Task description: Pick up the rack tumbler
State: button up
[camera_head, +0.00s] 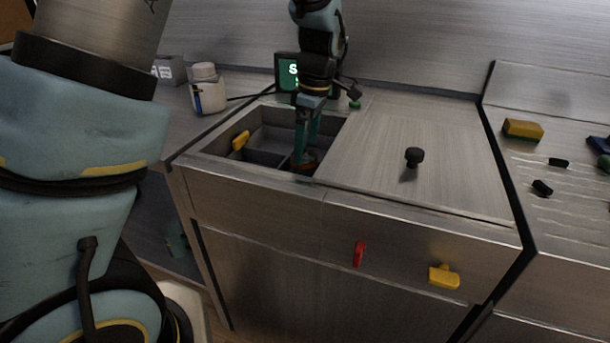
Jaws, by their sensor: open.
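My gripper (306,146) points straight down into an open metal well (215,142) in the counter. Its two teal fingers are open, apart, and reach low into the well near its right wall. A small round reddish-brown object (305,163) shows at the fingertips, partly covered by them. It may be the tumbler, but I cannot make out its full shape or whether the fingers touch it.
A yellow piece (241,140) is at the well's left side. A flat lid with a black knob (414,157) lies right of the well. A white jar (207,90) and a green-lit display (288,72) stand behind. Red (359,254) and yellow (444,277) handles are on the front.

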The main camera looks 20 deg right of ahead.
aim_at(305, 156)
jog(key=f, duration=0.3)
jog(key=f+p, duration=0.1)
jog(key=f, duration=0.1)
jog(key=shift+a, duration=0.25)
jog(key=shift+r, duration=0.2)
jog(key=c, duration=1.5)
